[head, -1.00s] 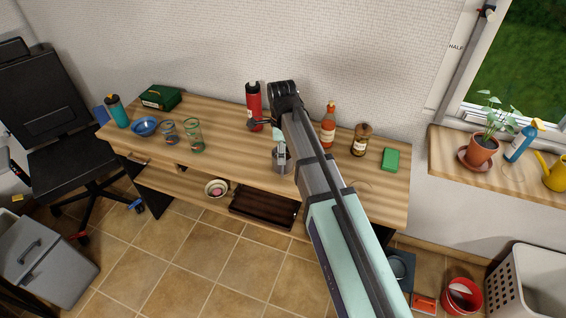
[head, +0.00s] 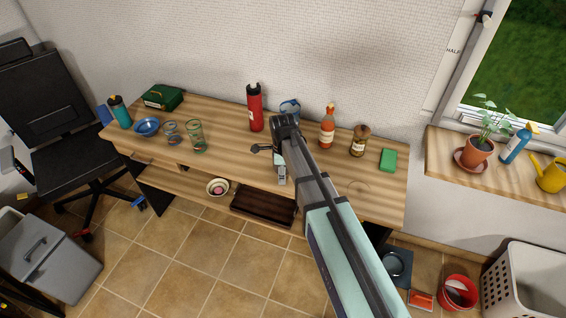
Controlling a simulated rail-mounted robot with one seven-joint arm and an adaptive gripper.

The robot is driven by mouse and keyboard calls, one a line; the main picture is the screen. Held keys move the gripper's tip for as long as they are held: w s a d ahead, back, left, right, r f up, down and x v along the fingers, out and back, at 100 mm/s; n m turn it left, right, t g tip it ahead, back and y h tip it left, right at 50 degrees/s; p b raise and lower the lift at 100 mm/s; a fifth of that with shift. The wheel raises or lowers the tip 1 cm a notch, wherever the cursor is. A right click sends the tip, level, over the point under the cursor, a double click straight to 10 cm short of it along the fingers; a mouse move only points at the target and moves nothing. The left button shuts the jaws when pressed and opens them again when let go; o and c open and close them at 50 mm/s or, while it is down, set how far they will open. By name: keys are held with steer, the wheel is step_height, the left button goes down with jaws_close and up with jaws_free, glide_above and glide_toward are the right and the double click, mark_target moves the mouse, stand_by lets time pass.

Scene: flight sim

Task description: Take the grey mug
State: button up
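A blue-grey rounded vessel (head: 290,106), which may be the grey mug, stands at the back of the wooden desk, right of the red bottle. My arm hides its lower part, and I cannot make out a handle. My gripper (head: 281,178) points down near the desk's front edge, in front of that vessel and apart from it in the picture. Its fingers are too small and too covered to show whether they are open or shut, or whether anything is between them.
On the desk (head: 228,160) stand a red bottle (head: 255,108), a sauce bottle (head: 327,128), a brown jar (head: 359,142) and a green sponge (head: 388,159). Two glasses (head: 196,137), a blue bowl (head: 147,127) and a green box (head: 163,97) are at left. A dark tray (head: 263,206) sits below.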

steer(key=shift+f, duration=0.75)
jaws_close()
steer(key=shift+r, duration=0.25)
